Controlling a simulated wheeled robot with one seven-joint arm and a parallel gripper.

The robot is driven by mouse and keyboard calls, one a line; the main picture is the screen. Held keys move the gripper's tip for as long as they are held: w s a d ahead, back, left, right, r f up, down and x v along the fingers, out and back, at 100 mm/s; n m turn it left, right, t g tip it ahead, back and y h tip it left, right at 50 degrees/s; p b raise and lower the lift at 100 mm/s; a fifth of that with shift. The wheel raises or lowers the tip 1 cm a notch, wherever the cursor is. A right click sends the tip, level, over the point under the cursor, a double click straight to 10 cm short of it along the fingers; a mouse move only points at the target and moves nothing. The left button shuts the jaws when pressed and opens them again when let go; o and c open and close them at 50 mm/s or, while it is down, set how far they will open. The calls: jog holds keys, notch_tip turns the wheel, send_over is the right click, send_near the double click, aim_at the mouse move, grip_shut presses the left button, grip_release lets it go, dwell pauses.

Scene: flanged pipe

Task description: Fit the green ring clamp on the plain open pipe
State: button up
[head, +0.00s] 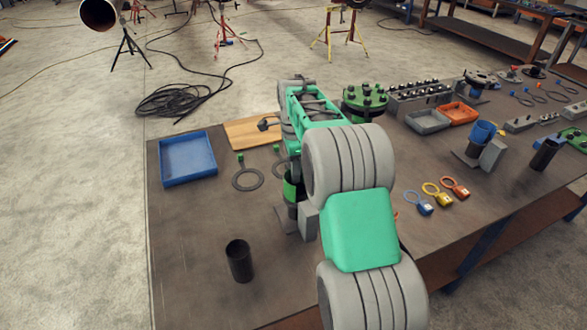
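A green band (291,190), which looks like the green ring clamp, sits around a dark upright piece just below my arm. My arm covers its right side and top, so I cannot tell whether it is held. A dark, plain, open-topped pipe (239,262) stands upright on the near left of the table, apart from the band, with nothing around it. My gripper end (293,150) is over the middle of the table, above the green band. Its fingers are hidden behind my arm links.
A blue tray (188,168) and a wooden board (250,133) lie at the back left. A flat dark ring (248,179) lies near them. A green bolted flange (365,101) stands behind my arm. The table's left front is mostly clear.

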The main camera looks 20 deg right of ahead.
jog(key=o, duration=0.5)
notch_tip(320, 180, up, 8)
jog(key=shift+f+b, duration=0.25)
jog(key=shift+b, duration=0.15)
notch_tip(320, 180, up, 9)
jog(key=p, duration=0.8)
jog(key=shift+r, duration=0.15)
